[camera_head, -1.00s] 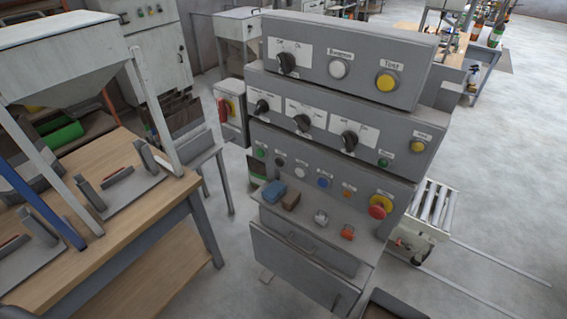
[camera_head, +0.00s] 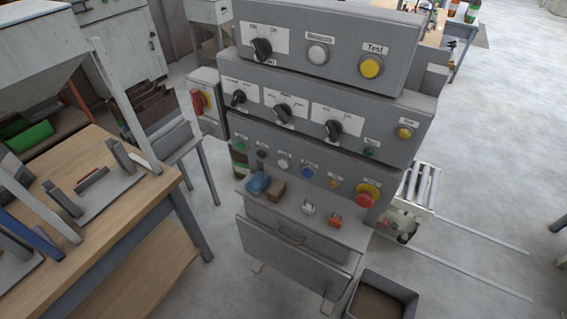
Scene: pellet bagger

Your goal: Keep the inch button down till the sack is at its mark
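A grey control cabinet with three stepped panels stands in the middle. The lowest panel (camera_head: 270,164) carries a row of small buttons: a green button (camera_head: 240,146), a black button (camera_head: 261,154), a white button (camera_head: 283,164), a blue button (camera_head: 308,172) and an orange button (camera_head: 334,183). Their labels are too small to read, so I cannot tell which is the inch button. Neither of my grippers is in view.
The upper panel has a yellow Test button (camera_head: 371,67). Blue (camera_head: 257,184) and brown blocks and two small padlock-like items lie on the cabinet's ledge. A wooden bench (camera_head: 118,215) stands left, a roller conveyor (camera_head: 423,188) right, an open bin (camera_head: 381,300) in front. Floor at right is clear.

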